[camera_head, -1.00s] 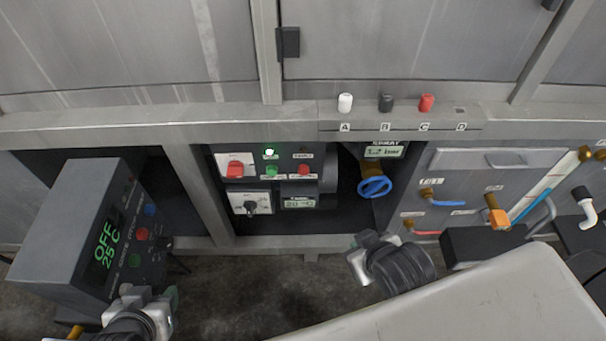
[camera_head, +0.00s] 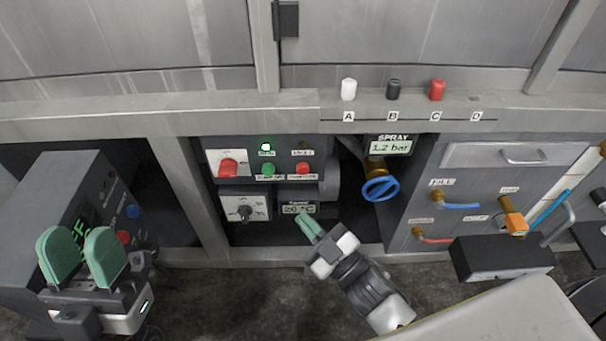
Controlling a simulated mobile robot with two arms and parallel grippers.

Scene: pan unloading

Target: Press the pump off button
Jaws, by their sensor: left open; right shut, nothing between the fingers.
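The pump panel (camera_head: 285,157) sits in the recess of the frame at the centre. It carries a green button (camera_head: 268,169) and, to its right, a red button (camera_head: 303,168), with labels too small to read surely. A lamp (camera_head: 266,147) above the green button glows bright; the lamp above the red one (camera_head: 303,146) is dark. My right gripper (camera_head: 308,226) is shut and empty, its green fingertips just below the small display (camera_head: 298,208), below the buttons and apart from them in the picture. My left gripper (camera_head: 82,257) is open and empty at lower left, in front of the control box.
A red rotary switch (camera_head: 228,168) and a black knob (camera_head: 244,211) are left of the buttons. A blue valve wheel (camera_head: 380,188) under the spray display (camera_head: 389,146) stands to the right. The grey control box (camera_head: 50,205) is at left. White, black and red caps stand on the ledge above.

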